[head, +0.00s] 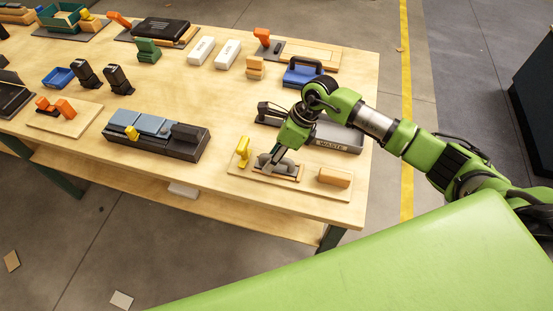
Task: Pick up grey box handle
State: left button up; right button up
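My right gripper (275,158) comes in from the right, pointing down at the near right part of the workbench. Its fingertips are at a grey handle-like piece (284,170) on a light wooden board (240,183). The fingers overlap the piece, so I cannot tell whether they are closed on it or only beside it. The piece rests low on the board, with a brown-edged base around it. A yellow clamp-like part (243,151) stands to its left and a wooden block (335,177) lies to its right. My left gripper is not in view.
A grey tray labelled WASTE (340,137) sits just behind my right gripper. A blue box with a black handle (303,71) is further back. A dark grey box with blue panels (157,133) stands to the left. The bench (215,105) has bare wood between these.

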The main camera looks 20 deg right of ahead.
jog(key=shift+f, duration=0.1)
grip_shut()
